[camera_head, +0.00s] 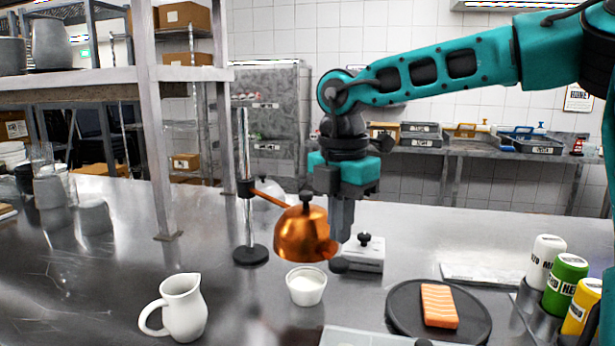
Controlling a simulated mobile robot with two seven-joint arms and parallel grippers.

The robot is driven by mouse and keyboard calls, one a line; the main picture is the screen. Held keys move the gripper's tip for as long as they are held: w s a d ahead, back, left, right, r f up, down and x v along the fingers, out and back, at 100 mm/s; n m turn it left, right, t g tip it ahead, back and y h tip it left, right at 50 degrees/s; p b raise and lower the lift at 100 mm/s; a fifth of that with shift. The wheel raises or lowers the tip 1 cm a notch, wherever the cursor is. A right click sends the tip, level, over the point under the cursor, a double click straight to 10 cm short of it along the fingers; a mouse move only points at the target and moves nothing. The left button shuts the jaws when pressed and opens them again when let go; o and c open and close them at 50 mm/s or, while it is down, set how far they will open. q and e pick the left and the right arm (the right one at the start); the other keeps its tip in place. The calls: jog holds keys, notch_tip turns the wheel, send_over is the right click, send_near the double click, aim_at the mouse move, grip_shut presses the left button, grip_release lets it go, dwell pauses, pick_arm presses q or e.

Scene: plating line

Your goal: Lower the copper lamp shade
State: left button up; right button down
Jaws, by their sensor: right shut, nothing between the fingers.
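The copper lamp shade (303,234) hangs above the steel counter in the middle of the camera_head view. A copper arm (270,196) joins it to an upright silver post (245,180) on a round black base (251,255). My right gripper (341,238) points down at the shade's right side, with its fingers closed. Its fingertips are close to the shade's right edge; I cannot tell whether they touch it. My left gripper is not in view.
A white bowl (306,287) stands below the shade, with a white jug (179,308) to its left. A dark round plate (400,303) bears an orange fillet (439,305). Bottles (546,262) stand at the right. A shelf post (152,130) rises at the left.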

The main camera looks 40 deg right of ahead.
jog(key=shift+r+p, duration=1.55)
jog(key=shift+r, duration=1.15)
